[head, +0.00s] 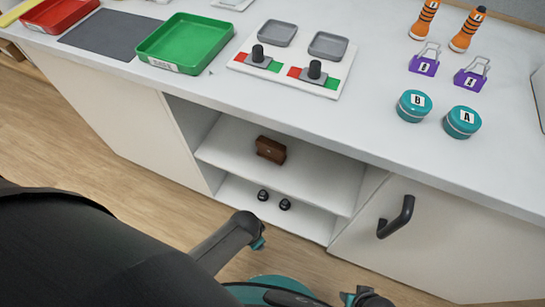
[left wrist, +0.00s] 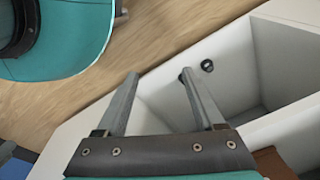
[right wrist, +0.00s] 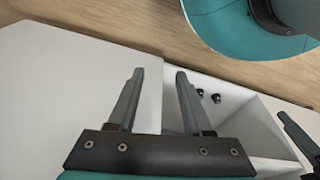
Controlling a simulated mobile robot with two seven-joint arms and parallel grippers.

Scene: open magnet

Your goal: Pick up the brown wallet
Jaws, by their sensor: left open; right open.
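The brown wallet (head: 271,150) stands on the upper shelf (head: 320,177) of the open compartment under the counter in the head view. A brown patch at the lower right of the left wrist view looks like part of the wallet (left wrist: 274,164). My left gripper (left wrist: 160,75) is open with nothing between its fingers; the wallet lies to the side of it. My right gripper (right wrist: 160,73) is open and empty, above a white cabinet surface (right wrist: 75,80) beside the compartment. The wallet does not show in the right wrist view. The fingers of both grippers are unclear in the head view.
Two small black knobs (head: 274,200) are on the lower shelf. A cabinet door with a dark handle (head: 396,217) is right of the compartment.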

